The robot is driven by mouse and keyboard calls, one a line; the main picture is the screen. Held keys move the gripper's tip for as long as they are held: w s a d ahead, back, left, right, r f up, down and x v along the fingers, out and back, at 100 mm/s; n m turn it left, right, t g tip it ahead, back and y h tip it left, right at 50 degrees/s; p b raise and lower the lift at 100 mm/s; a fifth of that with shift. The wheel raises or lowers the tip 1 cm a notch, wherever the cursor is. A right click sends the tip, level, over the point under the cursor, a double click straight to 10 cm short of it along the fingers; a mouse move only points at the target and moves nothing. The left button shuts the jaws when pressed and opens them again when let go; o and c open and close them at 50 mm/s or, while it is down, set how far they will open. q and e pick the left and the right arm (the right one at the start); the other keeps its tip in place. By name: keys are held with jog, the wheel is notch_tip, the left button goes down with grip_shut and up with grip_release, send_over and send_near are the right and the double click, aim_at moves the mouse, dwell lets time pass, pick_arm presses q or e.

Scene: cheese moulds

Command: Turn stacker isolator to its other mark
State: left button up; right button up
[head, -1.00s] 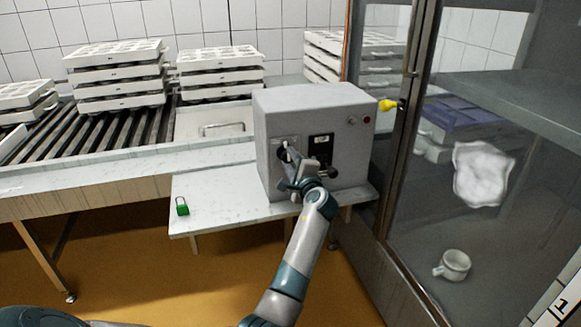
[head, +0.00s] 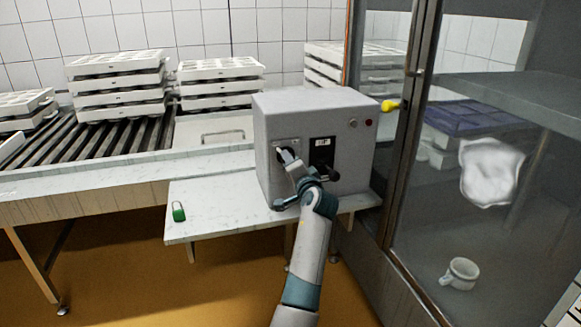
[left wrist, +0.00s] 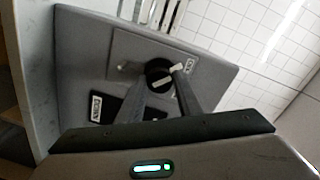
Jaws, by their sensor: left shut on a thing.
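The stacker isolator is a round black knob with a pale bar across it, on the front of a grey control box (head: 275,118). In the left wrist view the knob (left wrist: 152,72) sits on a grey plate between my fingertips, with a small white label (left wrist: 190,66) beside it. My left gripper (head: 288,156) reaches the box front and is shut on the knob's bar; in the left wrist view its two fingers (left wrist: 163,78) straddle the bar. The fingers hide part of the knob, and its exact angle is hard to read. My right gripper is not in view.
A black switch plate with a lever (head: 322,152) is just right of the knob. A green padlock (head: 179,211) lies on the marble shelf (head: 220,205). Stacked white moulds (head: 117,87) are on the rollers behind.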

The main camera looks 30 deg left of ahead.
pick_arm(q)
jog(key=shift+f, duration=0.15)
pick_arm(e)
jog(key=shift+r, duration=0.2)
pick_arm(q)
jog(key=o, duration=1)
jog(key=shift+o, duration=0.2)
